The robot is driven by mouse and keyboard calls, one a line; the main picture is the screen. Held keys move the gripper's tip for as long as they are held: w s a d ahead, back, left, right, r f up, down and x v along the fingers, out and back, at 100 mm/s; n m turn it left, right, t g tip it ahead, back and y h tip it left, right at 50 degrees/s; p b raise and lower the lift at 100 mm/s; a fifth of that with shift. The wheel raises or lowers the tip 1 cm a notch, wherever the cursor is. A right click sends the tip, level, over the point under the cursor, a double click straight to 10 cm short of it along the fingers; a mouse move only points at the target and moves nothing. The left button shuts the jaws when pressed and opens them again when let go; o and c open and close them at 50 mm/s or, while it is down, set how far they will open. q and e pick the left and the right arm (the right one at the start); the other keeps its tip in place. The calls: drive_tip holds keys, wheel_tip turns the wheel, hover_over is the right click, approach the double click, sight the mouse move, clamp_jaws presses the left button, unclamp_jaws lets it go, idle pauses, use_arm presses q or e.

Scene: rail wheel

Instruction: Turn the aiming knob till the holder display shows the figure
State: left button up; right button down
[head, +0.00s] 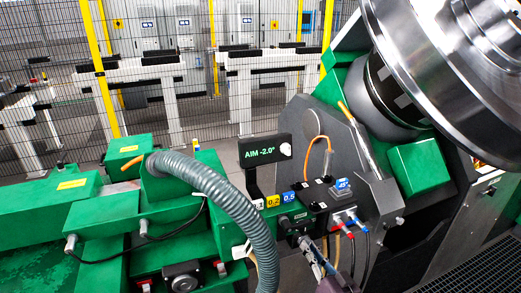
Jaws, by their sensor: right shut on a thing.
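The holder display (260,152) is a black box on a post in the middle of the head view. It reads "AIM -2.0°" in green. A small round white part (286,149) is at its right end. My right gripper (299,229) comes in from below at the dark front of the green holder. It is shut on a small dark part there, which looks like the aiming knob; the fingers hide most of it. My left gripper is not in view.
White, yellow and blue marked blocks (273,201) sit above my right gripper. Red and blue connectors with cables (346,218) are close on its right. A thick grey hose (220,190) arches on the left. A large steel wheel (455,60) fills the upper right.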

idle(0.3)
drive_tip(key=shift+m+p, duration=0.5)
drive_tip(key=shift+m, duration=1.9)
drive_tip(key=m, duration=0.4)
drive_tip(key=shift+m, duration=0.3)
